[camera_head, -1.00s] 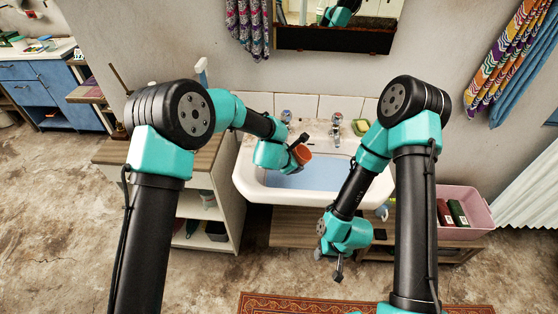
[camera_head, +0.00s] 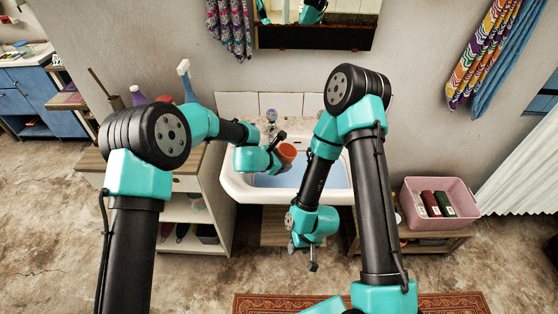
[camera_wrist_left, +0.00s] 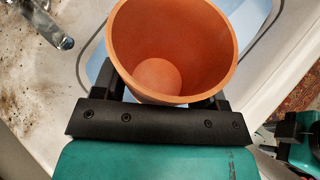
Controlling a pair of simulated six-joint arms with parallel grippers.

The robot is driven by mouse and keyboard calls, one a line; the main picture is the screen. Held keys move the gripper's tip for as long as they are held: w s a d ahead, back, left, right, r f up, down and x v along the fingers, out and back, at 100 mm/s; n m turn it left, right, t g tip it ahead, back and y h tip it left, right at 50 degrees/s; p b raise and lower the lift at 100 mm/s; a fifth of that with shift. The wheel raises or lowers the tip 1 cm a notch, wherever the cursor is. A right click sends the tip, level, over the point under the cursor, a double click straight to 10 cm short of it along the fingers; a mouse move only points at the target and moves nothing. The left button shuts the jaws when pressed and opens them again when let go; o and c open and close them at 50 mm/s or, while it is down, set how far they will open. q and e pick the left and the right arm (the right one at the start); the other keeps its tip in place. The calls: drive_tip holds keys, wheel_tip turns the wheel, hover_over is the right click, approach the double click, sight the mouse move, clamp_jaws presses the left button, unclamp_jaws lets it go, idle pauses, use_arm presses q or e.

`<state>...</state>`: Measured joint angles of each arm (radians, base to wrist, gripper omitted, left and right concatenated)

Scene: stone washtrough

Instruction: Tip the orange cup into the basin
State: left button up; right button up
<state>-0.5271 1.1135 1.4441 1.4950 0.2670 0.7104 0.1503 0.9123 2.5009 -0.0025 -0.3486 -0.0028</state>
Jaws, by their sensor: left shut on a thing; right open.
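The orange cup (camera_head: 288,153) is in the grip of my left gripper (camera_head: 281,150), above the basin (camera_head: 245,189). In the left wrist view the cup (camera_wrist_left: 172,75) sits between the two fingers of my left gripper (camera_wrist_left: 163,92); its mouth faces the camera and it looks empty inside. The cup looks near upright in the head view. The pale blue inside of the basin (camera_wrist_left: 96,58) shows behind the cup. My right gripper (camera_head: 312,266) is open and empty, low in front of the basin; my right arm hides part of the basin's right side.
A chrome tap (camera_wrist_left: 48,26) stands on the stained basin ledge. A shelf unit (camera_head: 205,210) with bottles stands left of the basin. A pink crate (camera_head: 408,200) with several packets sits at the right. A patterned rug (camera_head: 400,303) lies in front.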

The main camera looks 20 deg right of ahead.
use_arm(q)
drive_tip(key=shift+f, duration=0.1)
idle(0.3)
drive_tip(key=shift+f+n+h, duration=0.15)
drive_tip(key=shift+n+h, duration=0.25)
drive_tip(key=shift+h, duration=0.3)
drive_tip(key=shift+s+d+f+n+g+h, duration=0.15)
drive_tip(key=shift+n+h, duration=0.1)
drive_tip(key=shift+h, duration=0.25)
drive_tip(key=shift+w+d+f+n+g+h, duration=0.15)
drive_tip(key=shift+n+h, duration=0.1)
drive_tip(key=shift+h, duration=0.25)
drive_tip(key=shift+s+r, duration=0.1)
